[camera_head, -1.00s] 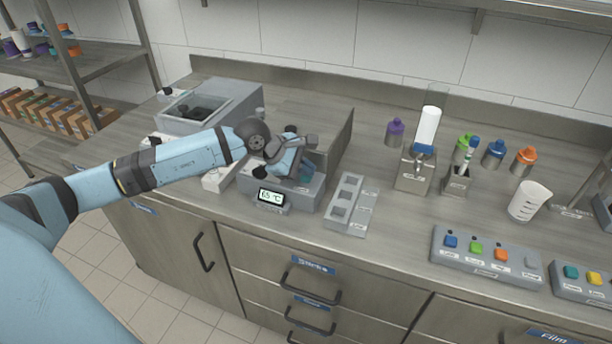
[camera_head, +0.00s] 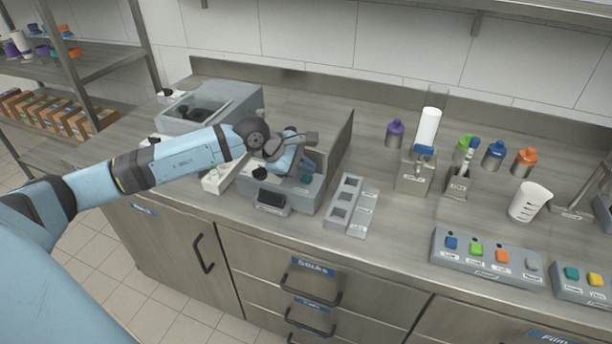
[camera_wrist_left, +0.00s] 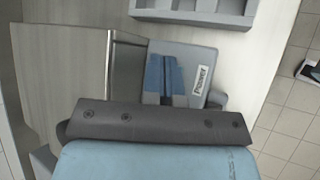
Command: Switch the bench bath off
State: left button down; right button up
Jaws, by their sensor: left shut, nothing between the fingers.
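The bench bath (camera_head: 303,197) is a grey box with a small display (camera_head: 270,198) at its front left. The display is dark. My left gripper (camera_head: 308,165) is low over the bath's right part, largely hidden behind its own wrist in the head view. In the left wrist view its blue fingers (camera_wrist_left: 168,65) are closed together and empty over a grey panel (camera_wrist_left: 195,60) with a white label. I cannot tell whether the fingertips touch the panel. No switch shows clearly. My right gripper is not in view.
A grey rack with square wells (camera_head: 347,206) stands just right of the bath. An upright panel (camera_head: 341,143) rises behind it. A grey box with a recessed top (camera_head: 210,105) stands at the back left. Button panels (camera_head: 487,256) and a beaker (camera_head: 530,202) are farther right.

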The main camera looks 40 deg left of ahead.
aim_at(306, 179)
pick_arm(q)
jog(key=shift+r+p, duration=0.3)
jog(key=shift+r, duration=0.25)
jog(key=shift+r+p, duration=1)
jog(key=shift+r, duration=1.5)
